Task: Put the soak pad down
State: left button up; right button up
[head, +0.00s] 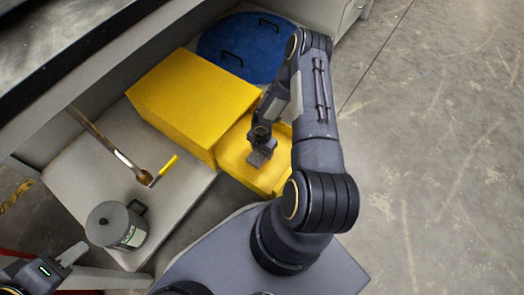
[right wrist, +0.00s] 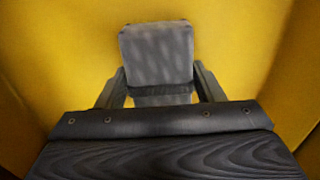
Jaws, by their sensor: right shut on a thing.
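The soak pad (right wrist: 157,52) is a small grey square block with faint darker marks. My right gripper (right wrist: 160,88) is shut on it in the right wrist view, with a finger on each side. In the head view the right gripper (head: 262,138) points down over the open yellow bin (head: 236,167), with the grey pad (head: 259,158) at its tips. Yellow surfaces surround the pad in the right wrist view; I cannot tell whether the pad touches the bin floor. My left gripper (head: 72,254) is at the lower left of the head view, partly cut off; its opening is unclear.
A closed yellow box (head: 190,100) stands beside the bin. A blue round lid (head: 240,45) with black handles lies behind. A grey lidded can (head: 115,225), a long-handled brush (head: 120,155) and a yellow stick (head: 168,166) are on the pale surface (head: 80,180). The floor at right is clear.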

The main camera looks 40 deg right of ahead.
jog(key=shift+r, duration=0.1)
jog(key=shift+f, duration=0.25)
jog(key=o, duration=0.9)
jog(key=shift+r, duration=0.1)
